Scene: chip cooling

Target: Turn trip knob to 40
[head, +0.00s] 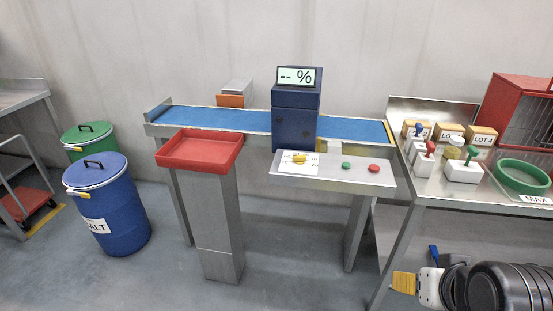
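The trip knob (299,158) is a small yellow knob on a white printed dial card (312,168). The card lies on the left part of the grey control shelf (335,176), in front of the blue machine. The dial's numbers are too small to read, and I cannot tell which one the knob points at. The display (296,77) on top of the dark blue machine (296,118) reads "-- %".
A green button (346,166) and a red button (373,168) sit right of the knob. A red tray (200,150) on a grey pedestal stands left. A blue conveyor (215,119) runs behind. A steel table (470,190) stands right.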

